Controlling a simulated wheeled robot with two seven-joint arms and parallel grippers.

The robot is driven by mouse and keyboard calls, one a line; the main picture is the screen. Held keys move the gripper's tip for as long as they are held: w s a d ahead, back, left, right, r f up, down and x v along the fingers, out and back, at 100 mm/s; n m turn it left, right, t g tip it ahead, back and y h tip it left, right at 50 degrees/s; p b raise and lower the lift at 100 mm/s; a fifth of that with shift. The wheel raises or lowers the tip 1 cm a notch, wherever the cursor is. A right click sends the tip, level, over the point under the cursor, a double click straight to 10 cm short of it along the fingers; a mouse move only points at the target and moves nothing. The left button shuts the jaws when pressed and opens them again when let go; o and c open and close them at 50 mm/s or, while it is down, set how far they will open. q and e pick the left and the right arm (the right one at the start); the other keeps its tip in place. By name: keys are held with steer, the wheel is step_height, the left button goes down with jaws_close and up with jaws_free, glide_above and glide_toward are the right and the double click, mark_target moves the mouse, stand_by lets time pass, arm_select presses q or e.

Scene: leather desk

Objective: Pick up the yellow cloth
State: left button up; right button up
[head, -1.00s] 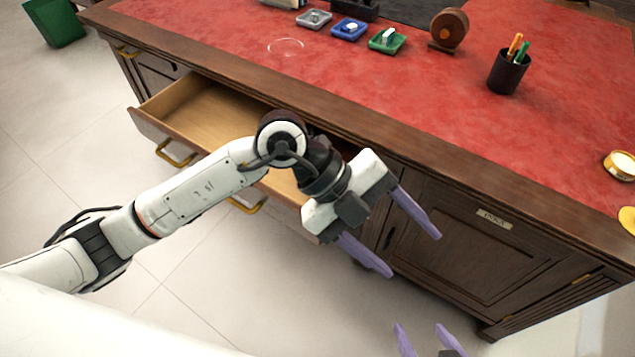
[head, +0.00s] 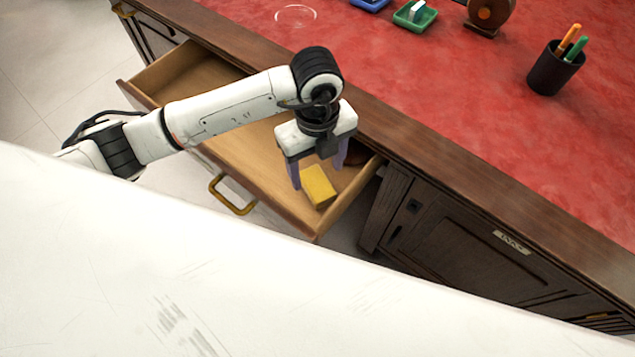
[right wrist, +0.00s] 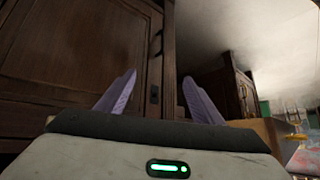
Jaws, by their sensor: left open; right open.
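A small yellow cloth (head: 319,187), a folded block in shape, lies in the right end of the open wooden drawer (head: 232,150). My left gripper (head: 317,178) points down over that end of the drawer, open, with its purple fingers close to the cloth. One finger is at the cloth's left and the other is behind it at the right; I cannot tell whether they touch it. My right gripper shows in the right wrist view (right wrist: 158,98), open and empty, facing dark wooden cabinet panels. It is not seen in the head view.
The drawer's front panel and right wall stand close to my left gripper. The red desk top (head: 420,100) holds a pen cup (head: 555,70), a green tray (head: 414,16) and a brown round object (head: 488,14). A large white part of mine covers the lower head view.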

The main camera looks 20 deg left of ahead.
mark_target(319, 186)
arm_select(q)
steer(key=f, duration=0.4)
steer(key=shift+s+d+f, duration=0.1)
steer(key=shift+d+f, duration=0.1)
steer(key=shift+f, duration=0.15)
steer(key=c, duration=1.1)
steer(key=shift+c, duration=0.2)
